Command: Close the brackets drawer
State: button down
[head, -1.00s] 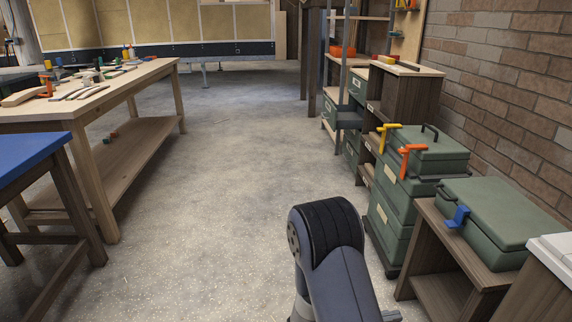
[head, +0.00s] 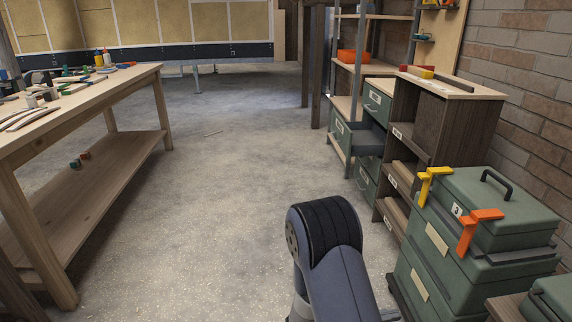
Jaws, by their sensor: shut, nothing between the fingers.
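A drawer unit with green fronts stands against the right side, beyond the brown shelf cabinet. One drawer (head: 362,138) is pulled out, and its dark open inside shows. Another green drawer (head: 377,103) and a lower one (head: 364,183) show beside and below it. The labels on the fronts are too small to read, so I cannot tell which is the brackets drawer. My arm's dark link rises at the bottom middle, well short of the drawers. My gripper is outside the picture.
Stacked green cases (head: 478,245) with a yellow clamp (head: 430,180) and an orange clamp (head: 478,228) stand at the right front. The brown shelf cabinet (head: 425,125) stands between them and the drawers. A long wooden workbench (head: 120,85) lines the left. The floor between is clear.

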aim_at(354, 138)
jog(key=i, duration=2.85)
jog(key=i+j+z, duration=0.1)
jog(key=i, duration=1.35)
